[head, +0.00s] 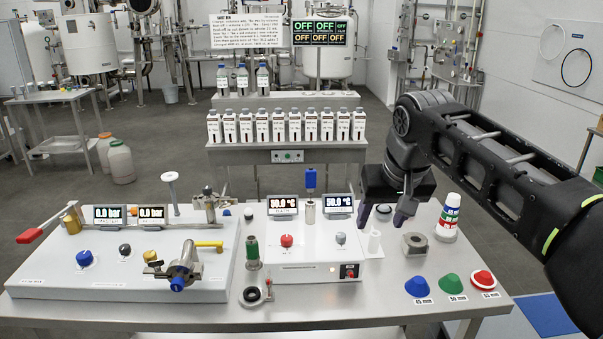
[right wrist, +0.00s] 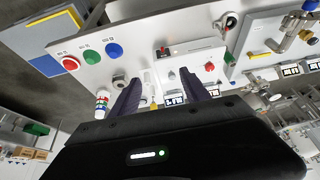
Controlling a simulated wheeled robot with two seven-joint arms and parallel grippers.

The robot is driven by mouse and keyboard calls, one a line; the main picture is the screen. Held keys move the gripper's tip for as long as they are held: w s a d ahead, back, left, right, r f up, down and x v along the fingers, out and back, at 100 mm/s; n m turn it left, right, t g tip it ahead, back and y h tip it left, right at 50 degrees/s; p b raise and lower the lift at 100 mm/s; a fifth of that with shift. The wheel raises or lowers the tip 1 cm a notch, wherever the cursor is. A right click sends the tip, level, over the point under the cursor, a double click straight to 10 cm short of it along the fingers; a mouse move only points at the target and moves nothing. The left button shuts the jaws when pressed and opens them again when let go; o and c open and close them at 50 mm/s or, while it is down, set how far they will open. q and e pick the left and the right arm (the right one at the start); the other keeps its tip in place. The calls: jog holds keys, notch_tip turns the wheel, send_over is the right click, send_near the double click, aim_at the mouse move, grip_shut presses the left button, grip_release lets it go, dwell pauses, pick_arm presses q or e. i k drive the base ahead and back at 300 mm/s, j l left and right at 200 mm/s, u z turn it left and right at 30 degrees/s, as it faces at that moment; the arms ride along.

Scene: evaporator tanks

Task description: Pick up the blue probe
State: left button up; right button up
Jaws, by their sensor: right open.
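The blue probe (head: 310,179) has a blue block-shaped top. It stands upright in a metal cylinder (head: 310,207) at the back of the white heater box (head: 300,250), between two 50.0 °C displays. My left gripper is out of view.
The right display (head: 339,204) stands between the probe and my right gripper. A white bottle with coloured bands (head: 448,217) and a metal block (head: 414,244) are to the gripper's right. Blue, green and red caps lie at the front right. A rack of bottles (head: 286,127) stands behind.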

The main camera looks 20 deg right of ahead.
aim_at(310, 175)
jog(key=i, duration=1.1)
